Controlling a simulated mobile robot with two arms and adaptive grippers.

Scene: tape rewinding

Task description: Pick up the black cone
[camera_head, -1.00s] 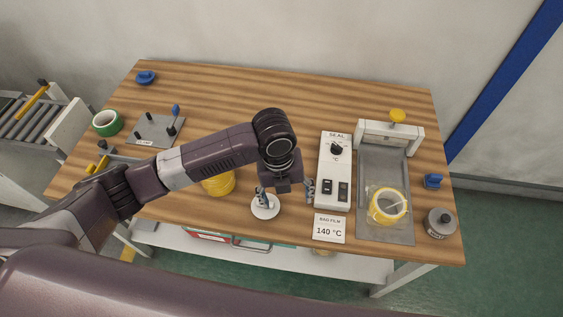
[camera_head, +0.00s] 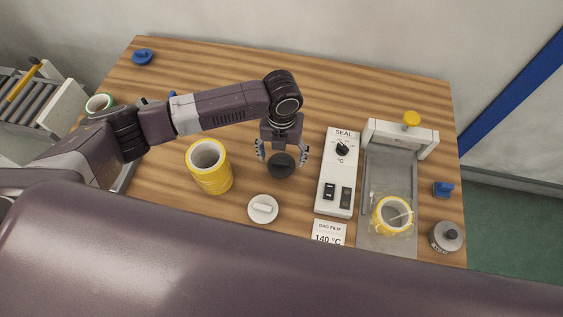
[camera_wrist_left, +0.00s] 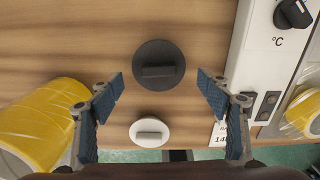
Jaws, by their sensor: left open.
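The black cone (camera_head: 281,165) shows as a dark round disc with a raised grip bar, lying on the wooden table between the yellow tape rolls and the seal box. In the left wrist view the black cone (camera_wrist_left: 158,64) lies whole and uncovered, just beyond the fingertips. My left gripper (camera_head: 281,152) is open and empty, pointing down over the black cone with a finger to each side. In the left wrist view the gripper (camera_wrist_left: 160,86) has its blue-padded fingers wide apart. I cannot tell its exact height above the cone. My right gripper is not in view.
A white cone (camera_head: 263,209) lies in front of the black one. A stack of yellow tape rolls (camera_head: 212,178) stands to the left. The white seal box (camera_head: 336,190) stands close on the right, with the sealer (camera_head: 390,165) beyond. The table behind is clear.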

